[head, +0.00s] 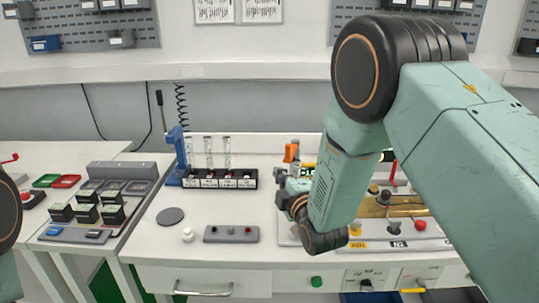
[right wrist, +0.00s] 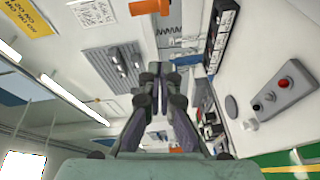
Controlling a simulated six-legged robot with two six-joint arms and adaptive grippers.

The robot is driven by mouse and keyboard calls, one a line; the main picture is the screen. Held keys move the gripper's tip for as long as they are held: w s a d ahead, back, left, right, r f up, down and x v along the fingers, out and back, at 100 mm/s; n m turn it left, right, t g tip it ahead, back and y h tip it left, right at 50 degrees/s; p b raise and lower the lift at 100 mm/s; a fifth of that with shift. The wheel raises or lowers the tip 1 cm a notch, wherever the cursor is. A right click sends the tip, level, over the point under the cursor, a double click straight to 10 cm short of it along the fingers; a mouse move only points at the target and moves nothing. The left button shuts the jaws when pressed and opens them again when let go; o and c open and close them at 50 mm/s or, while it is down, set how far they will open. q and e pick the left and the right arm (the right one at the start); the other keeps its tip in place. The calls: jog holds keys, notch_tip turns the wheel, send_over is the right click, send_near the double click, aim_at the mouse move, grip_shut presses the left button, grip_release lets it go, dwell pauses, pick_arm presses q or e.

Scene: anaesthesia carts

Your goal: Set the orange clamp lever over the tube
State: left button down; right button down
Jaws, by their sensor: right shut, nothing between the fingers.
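The orange clamp lever (head: 291,153) stands upright at the back of the worktop, right of the vial rack. My right gripper (head: 281,175) is just in front of and below it, at the left end of my right forearm. In the right wrist view the fingers (right wrist: 154,72) are together with nothing between them. I cannot make out the tube under the clamp. My left gripper is out of view.
A black rack (head: 219,180) with clear vials stands left of the clamp, beside a blue stand (head: 176,150). A grey button box (head: 231,234) is in front. A panel with knobs (head: 398,226) lies right, partly behind my arm. Worktop is free around the dark disc (head: 170,216).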

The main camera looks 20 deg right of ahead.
jog(key=w+a+r+n, duration=0.1)
jog(key=w+n, duration=0.1)
jog(key=w, duration=0.7)
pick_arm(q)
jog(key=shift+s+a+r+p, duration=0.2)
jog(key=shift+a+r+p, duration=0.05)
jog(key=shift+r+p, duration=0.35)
pick_arm(e)
jog(key=s+d, duration=0.2)
jog(key=d, duration=0.5)
jog(key=shift+s+d, duration=0.15)
jog(key=shift+d, duration=0.2)
